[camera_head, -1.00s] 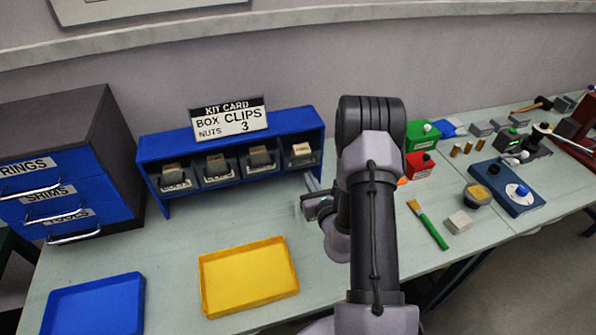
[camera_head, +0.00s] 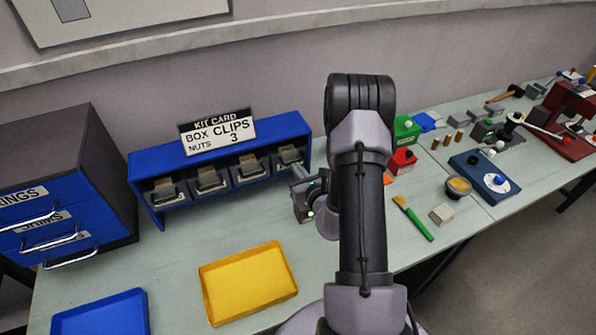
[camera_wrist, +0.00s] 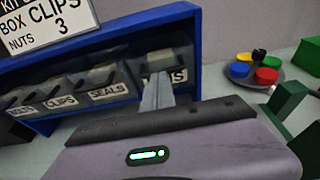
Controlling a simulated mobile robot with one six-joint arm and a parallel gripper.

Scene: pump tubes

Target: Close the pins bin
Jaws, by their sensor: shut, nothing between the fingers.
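The pins bin (camera_head: 287,157) is the rightmost of the bins in the blue rack (camera_head: 219,150). In the wrist view the pins bin (camera_wrist: 164,60) has a label ending in "INS", partly hidden behind my fingers. My gripper (camera_head: 296,167) is shut and empty, its fingers pointing at the front of that bin. In the wrist view my gripper (camera_wrist: 157,84) overlaps the bin's label. The fingertips are at or very near the front; contact is not clear. I cannot tell how far the bin stands out.
The seals bin (camera_wrist: 107,87) and clips bin (camera_wrist: 62,98) sit left of the pins bin. The kit card (camera_head: 217,132) stands on the rack. A yellow tray (camera_head: 247,282) and blue tray (camera_head: 100,318) lie in front. A plate with coloured pieces (camera_wrist: 256,73) is right of the rack.

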